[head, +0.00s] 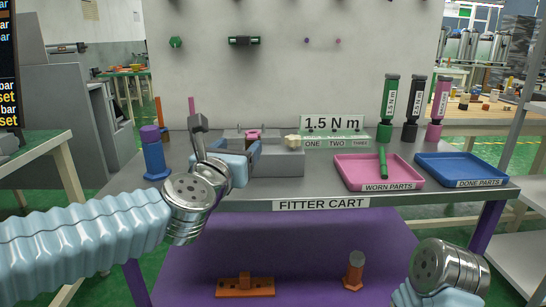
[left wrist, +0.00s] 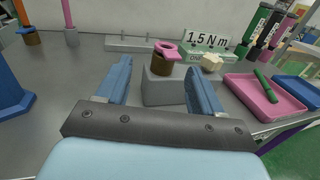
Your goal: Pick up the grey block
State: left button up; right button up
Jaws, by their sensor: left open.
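The grey block (head: 280,165) stands on the grey cart top, right of my left gripper (head: 246,155) in the head view. In the left wrist view the grey block (left wrist: 163,88) shows ahead, between the lines of the two blue fingers. My left gripper (left wrist: 158,70) is open, with nothing held. A brown cylinder with a pink ring (left wrist: 167,50) appears on or just behind the block's top; I cannot tell which. The fingers hide part of the block's left side in the head view. My right gripper is out of view; only part of its arm shows.
A pale lumpy piece (head: 292,141) is near the block's right. A pink tray (head: 350,180) with a green rod and a blue tray (head: 430,172) lie to the right. A blue post with a purple top (head: 154,155) stands left. A torque sign (head: 332,123) is behind.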

aim_at(251, 142)
pick_arm(q)
jog(key=x, duration=0.3)
jog(key=shift+w, duration=0.1)
jog(key=w, duration=0.1)
jog(key=w+d+p, duration=0.1)
jog(key=w, duration=0.1)
jog(key=w+d+f+p, duration=0.1)
jog(key=shift+w, duration=0.3)
grip_shut()
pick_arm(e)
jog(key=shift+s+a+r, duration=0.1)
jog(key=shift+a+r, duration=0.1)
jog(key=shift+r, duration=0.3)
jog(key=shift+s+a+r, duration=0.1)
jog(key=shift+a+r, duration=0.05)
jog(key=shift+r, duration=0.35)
pick_arm(q)
jog(key=shift+r, duration=0.15)
